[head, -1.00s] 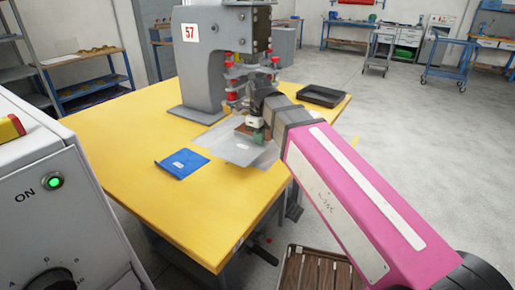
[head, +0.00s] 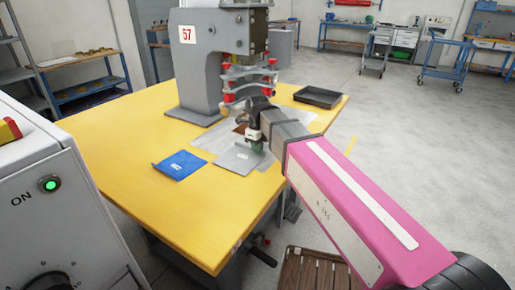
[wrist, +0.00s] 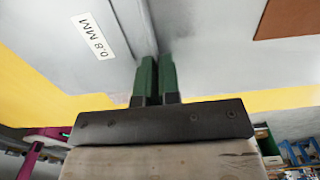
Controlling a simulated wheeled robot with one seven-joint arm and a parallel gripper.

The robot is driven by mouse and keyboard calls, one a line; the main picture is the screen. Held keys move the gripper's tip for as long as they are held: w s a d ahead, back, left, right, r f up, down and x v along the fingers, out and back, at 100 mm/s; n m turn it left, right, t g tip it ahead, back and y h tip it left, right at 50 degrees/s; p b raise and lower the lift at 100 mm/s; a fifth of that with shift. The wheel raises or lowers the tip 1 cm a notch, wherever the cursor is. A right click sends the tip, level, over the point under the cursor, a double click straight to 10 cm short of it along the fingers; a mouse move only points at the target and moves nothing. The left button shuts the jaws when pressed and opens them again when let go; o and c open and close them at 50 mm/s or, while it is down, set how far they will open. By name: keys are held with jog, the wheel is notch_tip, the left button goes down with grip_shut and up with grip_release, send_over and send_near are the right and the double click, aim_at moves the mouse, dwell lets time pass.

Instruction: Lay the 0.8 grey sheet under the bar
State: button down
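The grey sheet (head: 236,160), with a white label reading 0.8 MM in the wrist view (wrist: 94,37), is at the front of the press, over a paler grey plate (head: 208,140). My gripper (head: 258,147) is at the sheet's right side. Its green fingers (wrist: 156,75) are close together at the sheet's edge and appear shut on it. The press's grey bar (head: 247,92), with red parts around it, is above and behind the sheet. My gripper and wrist partly hide the space under the bar. I cannot tell whether the sheet touches the plate.
A brown patch (head: 239,128) shows behind the sheet. A blue labelled piece (head: 180,165) lies left on the yellow table (head: 120,145). A dark tray (head: 318,97) is at the back right. The press column (head: 200,75) stands behind. A grey control cabinet (head: 55,230) fills the left foreground.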

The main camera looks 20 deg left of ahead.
jog(key=c, duration=1.3)
grip_release()
jog(key=shift+f, duration=0.15)
notch_tip(320, 180, up, 12)
jog(key=shift+r, duration=0.15)
